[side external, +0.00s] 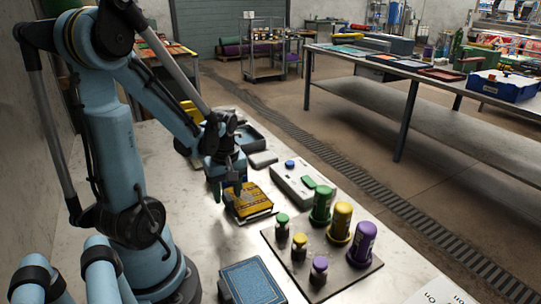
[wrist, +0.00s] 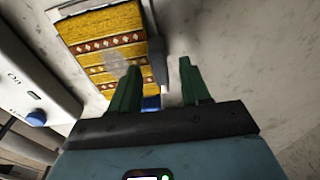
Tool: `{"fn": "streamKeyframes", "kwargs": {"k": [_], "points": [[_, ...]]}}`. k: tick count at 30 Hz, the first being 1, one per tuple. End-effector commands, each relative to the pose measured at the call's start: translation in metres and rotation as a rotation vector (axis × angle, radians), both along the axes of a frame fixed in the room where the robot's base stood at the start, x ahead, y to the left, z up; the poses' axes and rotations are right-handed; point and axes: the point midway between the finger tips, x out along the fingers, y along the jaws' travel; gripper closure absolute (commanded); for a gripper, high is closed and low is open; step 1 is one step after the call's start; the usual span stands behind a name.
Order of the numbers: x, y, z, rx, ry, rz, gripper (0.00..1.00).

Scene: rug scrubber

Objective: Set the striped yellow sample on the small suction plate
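The striped yellow sample (side external: 248,203) lies flat on a thin pale-edged base on the bench, below my gripper (side external: 228,189). In the wrist view the sample (wrist: 100,32) is yellow with brown and white patterned bands and has a pale patch. My gripper's green fingers (wrist: 158,68) are apart with nothing held between them. The sample is ahead and mostly left of the fingers. A grey tab stands at the sample's right edge, with a small blue part near the left finger. I cannot tell whether the pale-edged base is the small suction plate.
A grey board (side external: 335,262) holds several green, yellow and purple bottles. A blue panel (side external: 252,281) lies at the front. A dark tray (side external: 250,136) is behind.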

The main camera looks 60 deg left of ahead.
Motion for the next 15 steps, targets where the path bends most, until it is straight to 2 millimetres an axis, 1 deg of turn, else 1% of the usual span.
{"fn": "streamKeyframes", "kwargs": {"k": [8,11,15], "points": [[0.000,0.000,0.003,0.000,0.000,0.000,0.53],[0.000,-0.001,0.009,0.000,0.000,0.000,0.53],[0.000,-0.003,0.024,0.000,0.000,0.000,0.53]]}}
